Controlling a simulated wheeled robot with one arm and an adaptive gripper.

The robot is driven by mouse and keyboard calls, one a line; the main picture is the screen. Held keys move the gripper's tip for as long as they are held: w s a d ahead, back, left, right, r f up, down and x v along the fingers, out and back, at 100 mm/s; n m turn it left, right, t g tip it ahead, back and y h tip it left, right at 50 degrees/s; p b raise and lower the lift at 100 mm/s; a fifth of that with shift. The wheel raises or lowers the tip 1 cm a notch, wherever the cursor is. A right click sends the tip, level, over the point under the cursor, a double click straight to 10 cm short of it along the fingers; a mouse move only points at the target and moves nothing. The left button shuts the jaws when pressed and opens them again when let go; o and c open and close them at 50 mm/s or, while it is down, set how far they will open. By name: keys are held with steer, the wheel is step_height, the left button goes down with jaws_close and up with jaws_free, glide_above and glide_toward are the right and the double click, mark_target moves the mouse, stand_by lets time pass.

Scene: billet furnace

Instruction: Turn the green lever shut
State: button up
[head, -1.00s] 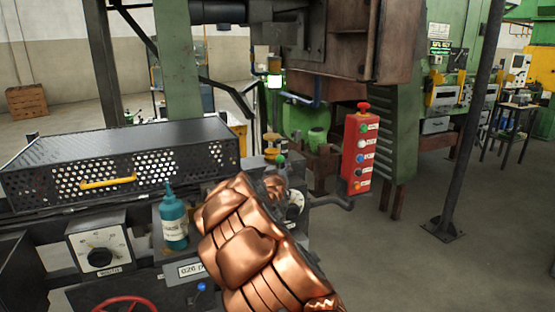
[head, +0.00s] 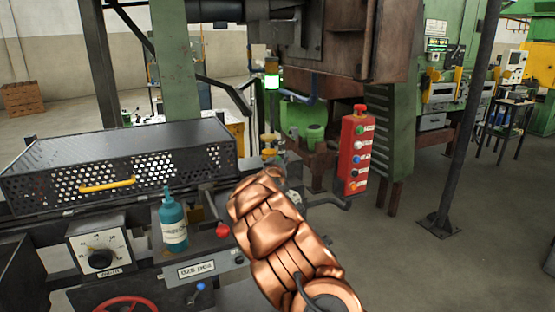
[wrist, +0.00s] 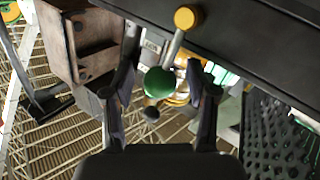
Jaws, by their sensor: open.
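The green lever's round knob (wrist: 158,82) shows in the wrist view between the two dark fingers of my gripper (wrist: 164,72). The fingers stand apart on either side of it, with a gap on both sides. I cannot tell whether the knob is at fingertip depth or a little beyond. A pale rod runs near the knob toward a yellow knob (wrist: 187,17). In the head view, my copper-coloured arm hides the green knob and my fingers.
A perforated black cover with a yellow handle (head: 108,184) and a teal bottle (head: 172,222) stand left of my arm. A red-knobbed lever (head: 222,230) is close to it. A red button box (head: 354,152) hangs at right. Open floor lies further right.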

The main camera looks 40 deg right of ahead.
steer(key=shift+w+d, duration=0.1)
jaws_close()
stand_by(0.6)
